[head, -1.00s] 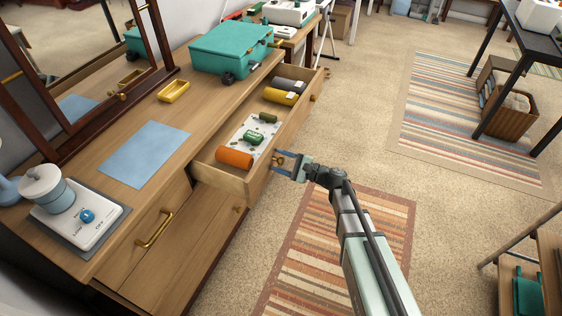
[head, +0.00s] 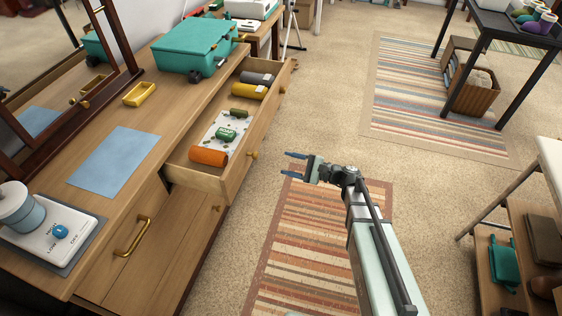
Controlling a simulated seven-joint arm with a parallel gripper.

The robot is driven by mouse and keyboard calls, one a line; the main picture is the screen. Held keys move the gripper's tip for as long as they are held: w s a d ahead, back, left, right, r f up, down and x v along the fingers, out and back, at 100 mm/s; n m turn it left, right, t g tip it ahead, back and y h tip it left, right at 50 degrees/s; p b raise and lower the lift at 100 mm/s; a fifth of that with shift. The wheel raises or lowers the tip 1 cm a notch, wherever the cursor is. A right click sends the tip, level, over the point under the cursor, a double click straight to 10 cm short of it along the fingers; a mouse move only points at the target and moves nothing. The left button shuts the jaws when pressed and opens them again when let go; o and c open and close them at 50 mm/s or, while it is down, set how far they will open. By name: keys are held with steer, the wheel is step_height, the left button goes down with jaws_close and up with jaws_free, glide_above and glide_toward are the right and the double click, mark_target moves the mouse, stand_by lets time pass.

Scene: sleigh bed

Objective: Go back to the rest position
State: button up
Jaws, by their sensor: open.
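My gripper (head: 289,164) is open and empty in the head view. It hangs over the floor to the right of the pulled-out drawer (head: 208,183), apart from the drawer's front and its brass knob (head: 252,155). The drawer belongs to a wooden dresser (head: 150,185). In it lie an orange roll (head: 209,156), a small green item (head: 226,134), a dark green roll (head: 239,113), a yellow roll (head: 249,91) and a dark grey roll (head: 257,78).
A striped rug (head: 325,240) lies below my arm. A shelf unit (head: 545,245) stands at the right. The floor between is clear.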

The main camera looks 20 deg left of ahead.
steer(key=shift+d, duration=0.45)
stand_by(0.4)
steer(key=s+d+f+n+g+h, duration=0.2)
steer(key=s+d+f+n+h, duration=0.3)
steer(key=s+d+f+h, duration=0.45)
steer(key=s+d+f+n+g+h, duration=0.1)
steer(key=s+d+f+n+h, duration=0.4)
steer(key=f, duration=0.7)
steer(key=s+d+f+g+h, duration=0.1)
steer(key=s+d+f, duration=0.2)
steer(key=s+d, duration=0.3)
steer(key=s+d+f+g+h, duration=0.1)
steer(key=s+d+f, duration=0.2)
steer(key=s+d, duration=0.3)
steer(key=s+d+f+m+g+h, duration=0.1)
steer(key=s+d+f, duration=0.2)
steer(key=s+d, duration=0.3)
steer(key=s, duration=0.4)
steer(key=shift+s+d+f+g, duration=0.15)
steer(key=shift+f+g, duration=0.25)
